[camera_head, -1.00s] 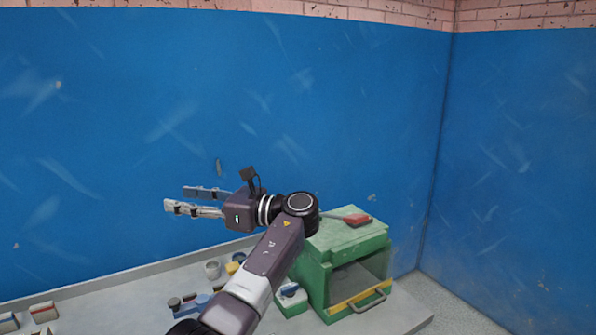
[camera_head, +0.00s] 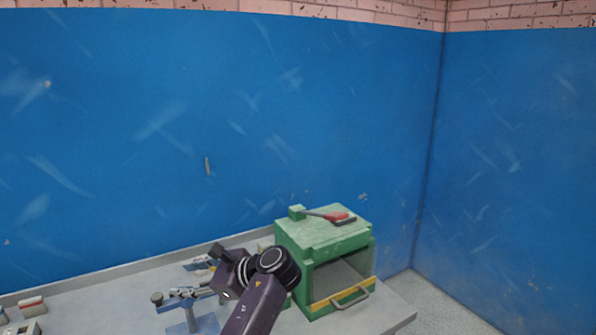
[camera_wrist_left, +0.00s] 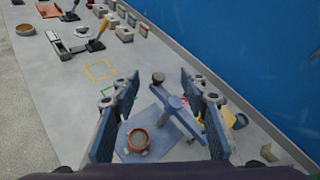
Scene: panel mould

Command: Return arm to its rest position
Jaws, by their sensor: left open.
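My left arm comes in from the bottom of the head view. Its gripper (camera_head: 194,278) points left over the table (camera_head: 110,292), with its two fingers apart. In the left wrist view the open gripper (camera_wrist_left: 158,84) shows a finger on each side and nothing held between the pads. A blue-grey stand (camera_wrist_left: 166,116) with a round brown-rimmed cup (camera_wrist_left: 138,139) appears between and beyond the fingers. The same stand (camera_head: 196,320) is partly hidden by the gripper in the head view. My right gripper is not in view.
A green box (camera_head: 296,262) with an open front and a yellow handled bar stands right of my arm. A red-handled tool (camera_head: 336,217) lies on top. Small blocks (camera_head: 32,306) sit at the far left. A yellow square outline (camera_wrist_left: 100,70) marks bare table.

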